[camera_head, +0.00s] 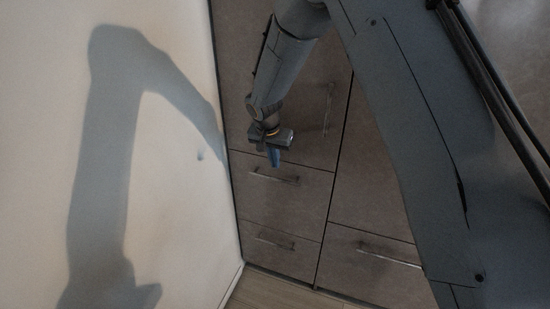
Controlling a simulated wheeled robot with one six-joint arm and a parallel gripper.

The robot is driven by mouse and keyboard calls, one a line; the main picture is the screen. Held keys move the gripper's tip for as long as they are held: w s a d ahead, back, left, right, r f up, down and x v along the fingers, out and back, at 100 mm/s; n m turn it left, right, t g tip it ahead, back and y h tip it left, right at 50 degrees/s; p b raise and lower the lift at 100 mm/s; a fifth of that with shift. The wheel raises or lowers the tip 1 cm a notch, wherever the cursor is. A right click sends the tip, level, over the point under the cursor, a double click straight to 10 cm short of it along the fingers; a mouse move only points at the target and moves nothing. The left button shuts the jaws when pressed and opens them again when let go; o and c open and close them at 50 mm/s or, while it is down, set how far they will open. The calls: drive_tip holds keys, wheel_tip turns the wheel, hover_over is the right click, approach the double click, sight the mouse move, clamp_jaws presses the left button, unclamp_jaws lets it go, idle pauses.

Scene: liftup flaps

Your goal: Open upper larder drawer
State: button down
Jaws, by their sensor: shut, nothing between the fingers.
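The grey-brown larder front fills the middle of the view, with two drawers stacked low in its left column. The upper drawer (300,198) has a horizontal metal bar handle (275,177) near its top edge. This drawer looks closed, flush with the fronts around it. My gripper (275,160) points down just above that handle, in front of the drawer's top edge. Its blue fingers are shut with nothing between them. I cannot tell how far the fingertips are from the front; they do not hold the handle.
The lower drawer (260,257) has its own bar handle (273,242). A door (300,130) with a vertical handle (328,110) is above. Another drawer handle (388,256) is at right, partly hidden by my arm. A white wall (180,220) stands close at left. Floor (275,290) shows below.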

sight(277, 172)
drive_tip(key=shift+p+x, duration=0.9)
drive_tip(key=shift+x, duration=2.55)
drive_tip(key=shift+s, duration=0.1)
